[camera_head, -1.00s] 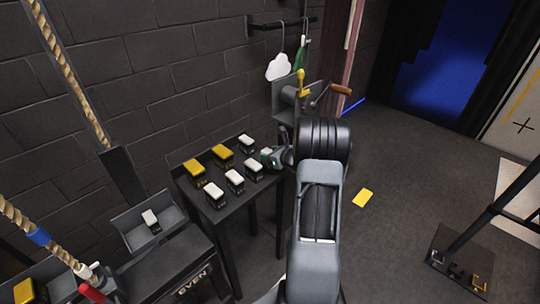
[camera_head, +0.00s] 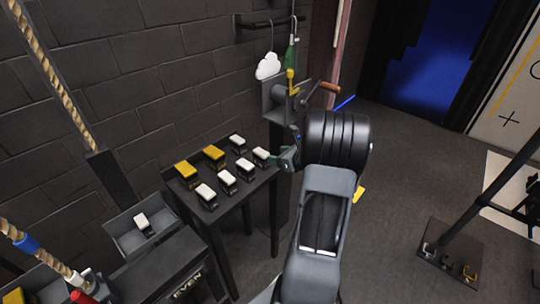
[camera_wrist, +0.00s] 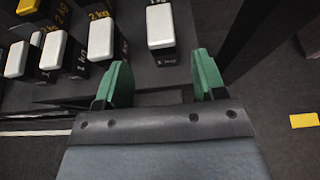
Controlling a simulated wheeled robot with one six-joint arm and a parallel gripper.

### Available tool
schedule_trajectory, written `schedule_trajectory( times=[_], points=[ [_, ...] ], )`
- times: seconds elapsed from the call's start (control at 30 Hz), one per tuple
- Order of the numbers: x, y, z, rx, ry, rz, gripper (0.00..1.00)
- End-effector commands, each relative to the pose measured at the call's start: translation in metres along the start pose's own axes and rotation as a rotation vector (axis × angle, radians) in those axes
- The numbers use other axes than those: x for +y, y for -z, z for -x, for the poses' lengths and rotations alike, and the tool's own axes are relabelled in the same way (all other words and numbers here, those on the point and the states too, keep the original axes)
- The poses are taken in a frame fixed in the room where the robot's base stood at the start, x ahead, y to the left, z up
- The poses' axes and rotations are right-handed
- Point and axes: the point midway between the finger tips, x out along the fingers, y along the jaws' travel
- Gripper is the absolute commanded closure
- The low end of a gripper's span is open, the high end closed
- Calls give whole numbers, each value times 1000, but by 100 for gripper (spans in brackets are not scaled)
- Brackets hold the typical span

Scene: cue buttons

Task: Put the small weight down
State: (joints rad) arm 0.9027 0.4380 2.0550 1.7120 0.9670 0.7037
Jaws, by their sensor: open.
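A small white-topped 1 kg weight (camera_head: 261,156) stands upright at the right end of the black table (camera_head: 232,207). In the wrist view the same weight (camera_wrist: 160,28) stands just beyond my fingertips, apart from them. My gripper (camera_head: 279,160) is at the table's right edge, beside this weight. Its green fingers (camera_wrist: 163,72) are spread with nothing between them.
Several other white-topped weights and two yellow-topped 2 kg weights (camera_head: 214,153) stand left of it. A winch with a crank (camera_head: 320,92) is behind.

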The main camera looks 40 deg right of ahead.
Motion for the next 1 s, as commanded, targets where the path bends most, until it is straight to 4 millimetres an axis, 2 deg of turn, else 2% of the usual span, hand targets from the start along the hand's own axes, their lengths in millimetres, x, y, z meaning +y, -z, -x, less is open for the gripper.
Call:
schedule_trajectory(
  times=[0.1,0.2,0.27,0.33,0.37,0.4,0.47,0.5,0.6,0.63,0.7,0.8,0.9,1.0],
  points=[
    [0,0,14,-1,1,1,36],
    [5,-3,19,6,-15,23,36],
    [20,-9,18,22,-58,82,36],
    [53,-20,14,57,-152,222,36],
    [73,-26,12,76,-208,309,36],
    [104,-32,11,104,-296,446,36],
    [151,-39,14,142,-439,686,36],
    [182,-41,20,163,-539,859,36],
    [243,-37,43,193,-770,1295,36],
    [257,-35,51,196,-833,1423,36],
    [281,-30,70,197,-962,1709,36],
    [300,-24,94,187,-1106,2069,36],
    [308,-22,111,176,-1200,2353,36],
    [311,-21,122,167,-1256,2552,36]
  ],
)
